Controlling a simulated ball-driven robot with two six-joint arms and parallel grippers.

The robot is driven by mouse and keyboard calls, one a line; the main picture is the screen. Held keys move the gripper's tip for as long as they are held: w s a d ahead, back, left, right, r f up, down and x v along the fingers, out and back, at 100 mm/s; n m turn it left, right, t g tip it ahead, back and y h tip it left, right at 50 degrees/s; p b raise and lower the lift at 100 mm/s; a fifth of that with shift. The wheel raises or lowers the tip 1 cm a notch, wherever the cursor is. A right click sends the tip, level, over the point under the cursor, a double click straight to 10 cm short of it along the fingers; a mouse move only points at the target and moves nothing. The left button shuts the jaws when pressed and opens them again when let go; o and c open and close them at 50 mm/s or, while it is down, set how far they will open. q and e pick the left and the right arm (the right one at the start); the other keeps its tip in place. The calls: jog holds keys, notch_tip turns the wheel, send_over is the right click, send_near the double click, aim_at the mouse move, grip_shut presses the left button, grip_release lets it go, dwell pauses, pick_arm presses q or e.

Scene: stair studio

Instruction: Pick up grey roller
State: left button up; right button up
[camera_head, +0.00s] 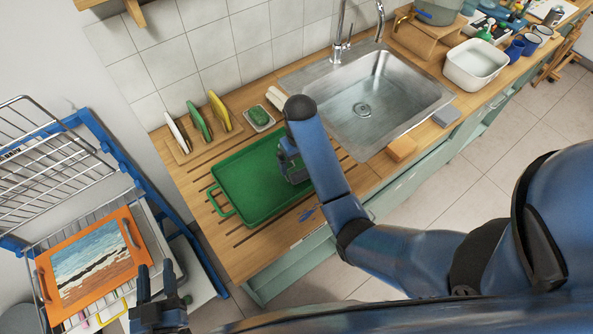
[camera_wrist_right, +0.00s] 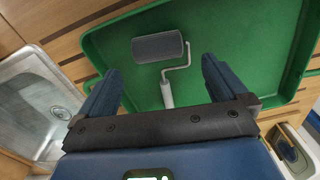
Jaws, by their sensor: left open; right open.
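The grey roller (camera_wrist_right: 158,47) lies in the green tray (camera_wrist_right: 236,32) in the right wrist view. Its bent wire frame leads to a pale handle that runs down towards my gripper. In the head view my right arm hides the roller. My right gripper (camera_wrist_right: 158,82) is open over the tray, with the roller head beyond its fingertips and the handle showing between its fingers. In the head view the right gripper (camera_head: 290,163) is over the right part of the tray. My left gripper (camera_head: 156,280) is open and empty at the lower left, beside the orange tray.
A steel sink (camera_head: 375,100) lies right of the green tray. A rack with coloured boards (camera_head: 196,121) and a small dish with a green sponge (camera_head: 259,117) stand behind it. An orange tray with a painted picture (camera_head: 92,262) sits on the blue rack at left. An orange sponge (camera_head: 401,149) lies at the counter's front.

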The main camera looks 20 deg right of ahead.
aim_at(300, 171)
jog(key=shift+f, duration=0.35)
jog(key=shift+s+f, duration=0.1)
jog(key=shift+f, duration=0.3)
notch_tip(300, 171, down, 3)
jog(key=shift+s+d+f+p, duration=0.1)
jog(key=shift+s+d+p, duration=0.05)
jog(key=shift+p, duration=0.65)
jog(key=shift+f, duration=0.75)
jog(key=c, duration=0.8)
jog(key=shift+r, duration=0.2)
